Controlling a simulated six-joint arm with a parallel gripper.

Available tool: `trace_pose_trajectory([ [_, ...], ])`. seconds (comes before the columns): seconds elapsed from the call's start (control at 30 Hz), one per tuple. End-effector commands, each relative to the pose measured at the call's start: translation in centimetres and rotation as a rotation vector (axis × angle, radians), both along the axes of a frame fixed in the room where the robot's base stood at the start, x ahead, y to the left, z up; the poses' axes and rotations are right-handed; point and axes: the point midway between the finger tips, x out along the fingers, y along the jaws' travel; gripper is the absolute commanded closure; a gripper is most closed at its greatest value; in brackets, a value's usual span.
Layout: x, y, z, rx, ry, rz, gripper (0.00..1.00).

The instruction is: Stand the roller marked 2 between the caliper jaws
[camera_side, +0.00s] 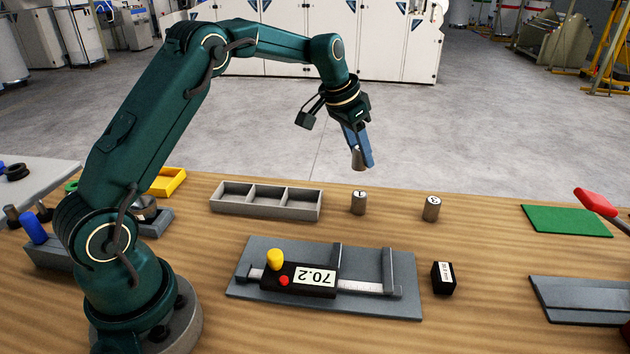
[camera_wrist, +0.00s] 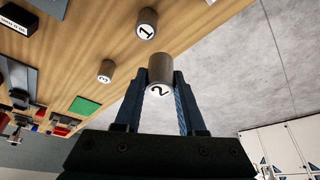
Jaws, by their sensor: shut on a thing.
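My gripper (camera_side: 360,148) is shut on the roller marked 2 (camera_side: 358,161), high above the far edge of the table. In the wrist view, the grey-brown roller 2 (camera_wrist: 161,68) sits between the two blue fingers of my gripper (camera_wrist: 160,84), its white numbered end facing the camera. In the side view, it looks slightly tilted. The caliper (camera_side: 300,278) lies on a grey plate (camera_side: 250,294) at the front middle of the table, its display showing 70.2 upside down. Its left jaw (camera_side: 337,259) and right jaw (camera_side: 388,268) stand apart with nothing between them.
The roller marked 1 (camera_side: 359,204) and the roller marked 3 (camera_wrist: 106,70) stand on the table behind the caliper. A grey three-compartment tray (camera_side: 265,209) is empty. A black block (camera_side: 443,279) stands right of the plate. A green mat (camera_side: 566,220) lies far right.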

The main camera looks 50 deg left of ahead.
Motion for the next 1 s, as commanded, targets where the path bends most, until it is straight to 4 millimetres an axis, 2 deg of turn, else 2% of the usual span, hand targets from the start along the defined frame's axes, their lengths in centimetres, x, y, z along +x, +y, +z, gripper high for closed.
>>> trace_pose_trajectory([
  [0.13, -0.9, 1.8, 1.3, 0.001, -0.002, 0.003, 1.0],
  [0.27, -1.2, 2.6, 1.8, -0.001, -0.001, -0.001, 1.0],
  [0.37, -1.6, 2.7, 1.4, -0.002, 0.001, -0.003, 1.0],
  [0.47, -2.4, 2.5, 0.8, -0.001, 0.002, -0.006, 1.0],
  [0.67, -5.4, 1.3, 0.7, -0.001, -0.001, -0.007, 1.0],
  [1.0, -12.0, -1.3, 1.6, 0.002, -0.005, -0.004, 1.0],
])
